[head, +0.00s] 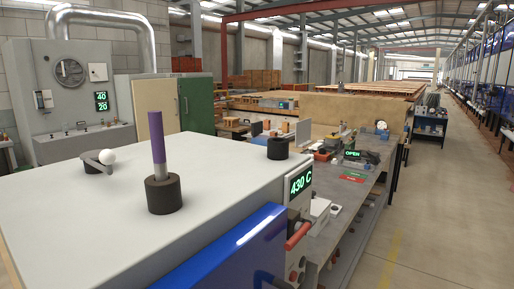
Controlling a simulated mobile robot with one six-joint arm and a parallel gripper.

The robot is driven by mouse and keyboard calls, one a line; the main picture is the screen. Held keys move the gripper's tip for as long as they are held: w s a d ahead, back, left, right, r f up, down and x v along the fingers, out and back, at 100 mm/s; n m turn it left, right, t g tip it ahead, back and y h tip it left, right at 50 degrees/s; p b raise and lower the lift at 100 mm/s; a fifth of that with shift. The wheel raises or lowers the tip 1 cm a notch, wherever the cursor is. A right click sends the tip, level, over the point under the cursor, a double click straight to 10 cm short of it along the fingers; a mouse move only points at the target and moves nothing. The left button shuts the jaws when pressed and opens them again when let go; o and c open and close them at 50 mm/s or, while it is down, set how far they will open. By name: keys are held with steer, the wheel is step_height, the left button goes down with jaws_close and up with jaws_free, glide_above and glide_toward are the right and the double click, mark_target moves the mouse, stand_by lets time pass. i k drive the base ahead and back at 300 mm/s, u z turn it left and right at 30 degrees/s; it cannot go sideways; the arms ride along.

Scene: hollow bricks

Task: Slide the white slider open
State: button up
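No part that I can be sure is the white slider shows. A small white block (319,208) sits beside the 430 C display (301,181), at the right end of the white-topped cabinet; I cannot tell whether it is the slider. Farther back on the long grey bench, a small display (352,155) reads OPEN. I cannot tell which part it belongs to. My gripper is not in view.
A purple rod (156,140) stands upright in a black ring (163,195) on the white cabinet top (85,225). A grey lever with a white knob (108,156) and another black ring (277,148) are there too. A clear aisle (440,215) runs along the right.

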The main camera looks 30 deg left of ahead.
mark_target(107, 156)
steer(key=u, duration=2.7)
steer(key=k, duration=0.4)
steer(key=u, duration=0.1)
